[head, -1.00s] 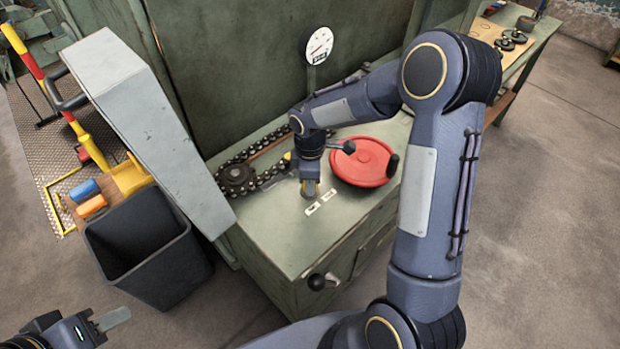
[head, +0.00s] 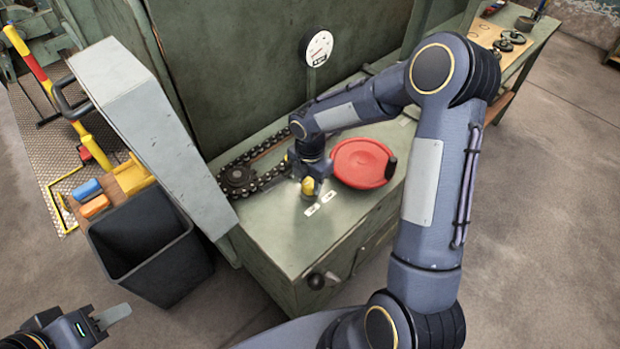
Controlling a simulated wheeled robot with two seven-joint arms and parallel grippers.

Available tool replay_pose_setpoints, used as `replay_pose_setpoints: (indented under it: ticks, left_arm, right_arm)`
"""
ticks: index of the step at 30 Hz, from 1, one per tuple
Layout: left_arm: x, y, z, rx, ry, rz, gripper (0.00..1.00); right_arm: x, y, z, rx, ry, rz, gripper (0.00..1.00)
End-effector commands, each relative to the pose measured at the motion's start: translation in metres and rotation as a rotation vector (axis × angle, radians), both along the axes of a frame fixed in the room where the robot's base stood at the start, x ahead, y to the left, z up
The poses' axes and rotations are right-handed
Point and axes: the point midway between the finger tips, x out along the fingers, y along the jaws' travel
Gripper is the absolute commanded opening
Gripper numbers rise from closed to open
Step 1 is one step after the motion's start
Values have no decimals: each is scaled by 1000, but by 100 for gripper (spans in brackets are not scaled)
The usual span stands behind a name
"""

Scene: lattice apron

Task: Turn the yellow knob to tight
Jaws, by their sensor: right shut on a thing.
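The yellow knob (head: 307,187) sits on top of the green cabinet (head: 275,235), left of the red disc. My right gripper (head: 311,189) reaches down over it and is shut on it; its jaws partly hide the knob. Two small white labels lie just in front of the knob, a left label (head: 312,210) and a right label (head: 328,197); their text is too small to read. My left gripper (head: 112,317) is at the lower left, away from the cabinet; the gap between its fingers is not clear.
A red round handwheel (head: 362,163) lies close to the right of my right gripper. A black chain and sprocket (head: 237,175) are to the left. A white gauge (head: 319,48) stands behind. A black bin (head: 150,250) and a grey sloped panel (head: 140,120) are on the left.

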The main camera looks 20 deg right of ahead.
Motion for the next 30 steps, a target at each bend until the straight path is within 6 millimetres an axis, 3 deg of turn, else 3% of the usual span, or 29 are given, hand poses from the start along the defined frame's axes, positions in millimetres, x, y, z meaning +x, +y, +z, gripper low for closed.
replay_pose_setpoints:
  ticks: [9, 24, 25, 30]
  left_arm:
    - [0, 0, 5, 0, 0, 0, 36]
    - [0, 0, 5, 0, 0, 0, 36]
    - [0, 0, 5, 0, 0, 0, 36]
    - [0, 0, 5, 0, 0, 0, 36]
  right_arm:
    - [1, -1, 1, -1, -3, 108, 15]
    - [1, 0, 1, -2, -3, 127, 15]
    - [1, 0, 1, -2, -3, 127, 39]
    - [1, 0, 1, -1, -3, 126, 59]
